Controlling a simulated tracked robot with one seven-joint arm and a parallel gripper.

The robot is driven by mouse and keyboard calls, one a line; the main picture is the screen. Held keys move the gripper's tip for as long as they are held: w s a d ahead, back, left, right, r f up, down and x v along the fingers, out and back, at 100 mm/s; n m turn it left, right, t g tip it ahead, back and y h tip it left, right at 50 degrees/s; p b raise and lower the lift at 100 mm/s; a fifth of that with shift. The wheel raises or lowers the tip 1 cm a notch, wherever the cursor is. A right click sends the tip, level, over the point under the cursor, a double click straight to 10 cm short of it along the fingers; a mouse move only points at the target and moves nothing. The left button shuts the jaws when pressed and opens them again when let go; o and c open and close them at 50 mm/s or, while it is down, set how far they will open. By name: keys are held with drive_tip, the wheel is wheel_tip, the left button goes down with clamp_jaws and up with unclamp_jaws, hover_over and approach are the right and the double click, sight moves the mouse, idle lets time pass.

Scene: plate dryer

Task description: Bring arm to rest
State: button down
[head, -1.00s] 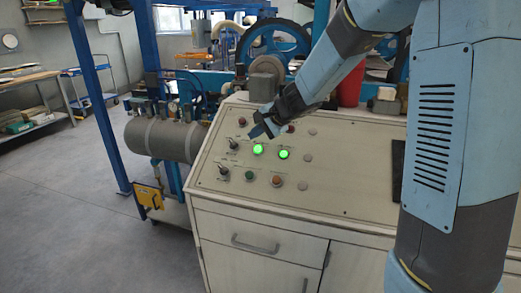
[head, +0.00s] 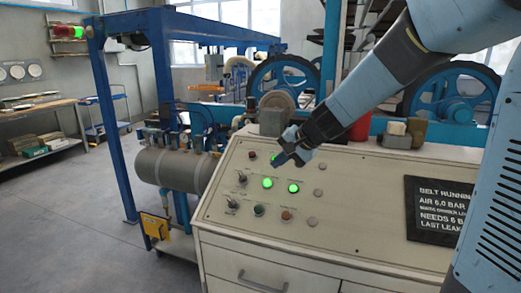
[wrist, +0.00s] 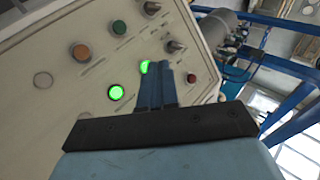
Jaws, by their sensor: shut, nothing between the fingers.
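My gripper (head: 279,158) is above the upper part of the sloped control panel (head: 335,205), close to the lit green lamps. Its fingers are together with nothing between them, and they also show closed in the wrist view (wrist: 154,68). One green lamp (head: 294,188) is lit, and a second lit green lamp (head: 267,183) is left of it. In the wrist view a lit lamp (wrist: 116,92) is left of the fingers, and another (wrist: 146,66) is partly hidden by them. Whether the fingertips touch the panel cannot be told.
Toggle switches (head: 232,204), a green button (head: 258,210) and an orange button (head: 287,215) sit on the panel. A black sign (head: 440,210) is at its right. A red cylinder (head: 359,128) stands behind the panel. A grey tank (head: 176,169) and blue frame (head: 108,115) are left.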

drive_tip(key=s+d+r+n+h, duration=0.2)
drive_tip(key=s+d+h, duration=0.1)
drive_tip(key=s+d, duration=0.6)
drive_tip(key=s+d+r+n+h, duration=0.2)
drive_tip(key=s+d, duration=0.6)
drive_tip(key=s, duration=0.8)
drive_tip(key=shift+s+d+r+n+h, duration=0.15)
drive_tip(key=shift+s+d+n+h, duration=0.25)
drive_tip(key=shift+n+h, duration=0.45)
